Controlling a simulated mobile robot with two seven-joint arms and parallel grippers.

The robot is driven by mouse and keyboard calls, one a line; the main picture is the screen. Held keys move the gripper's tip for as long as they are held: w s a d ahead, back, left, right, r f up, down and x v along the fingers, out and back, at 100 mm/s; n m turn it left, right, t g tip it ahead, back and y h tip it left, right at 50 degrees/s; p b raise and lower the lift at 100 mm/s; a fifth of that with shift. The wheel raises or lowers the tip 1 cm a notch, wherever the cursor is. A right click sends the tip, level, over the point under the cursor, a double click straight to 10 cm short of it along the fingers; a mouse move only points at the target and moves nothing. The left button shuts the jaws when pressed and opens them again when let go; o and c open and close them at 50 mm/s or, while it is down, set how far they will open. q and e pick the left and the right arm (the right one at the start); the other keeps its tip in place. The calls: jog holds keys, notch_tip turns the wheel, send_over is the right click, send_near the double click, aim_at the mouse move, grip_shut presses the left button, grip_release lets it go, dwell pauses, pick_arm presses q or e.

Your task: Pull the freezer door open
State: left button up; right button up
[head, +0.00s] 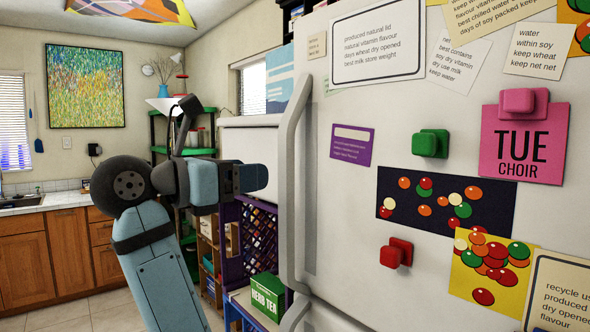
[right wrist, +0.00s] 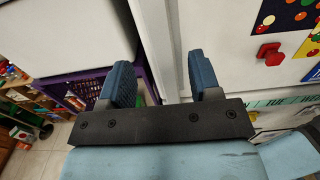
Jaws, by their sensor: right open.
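The white upper door (head: 345,215) of the fridge-freezer fills the right of the head view and looks shut. Its tall, curved white handle (head: 288,180) runs down the door's left edge. My right gripper (head: 258,178) is open, just left of the handle at about its mid-height. In the right wrist view the two blue finger pads (right wrist: 162,80) stand apart, with a pale vertical strip, seemingly the handle, beyond and between them. I cannot tell if they touch it. My left gripper is not in view.
A lower handle (head: 296,316) starts below the upper door. Magnets and papers cover the door front. A purple crate (head: 257,240), a green tea box (head: 267,296) and a green shelf (head: 158,135) stand to the left. Open tiled floor (head: 105,297) lies before the wooden cabinets.

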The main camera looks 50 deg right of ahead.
aim_at(282, 170)
jog(key=d, duration=0.6)
jog(key=s+d, duration=0.1)
jog(key=d, duration=0.3)
jog(key=shift+p, duration=0.4)
jog(key=shift+c, duration=0.2)
grip_shut()
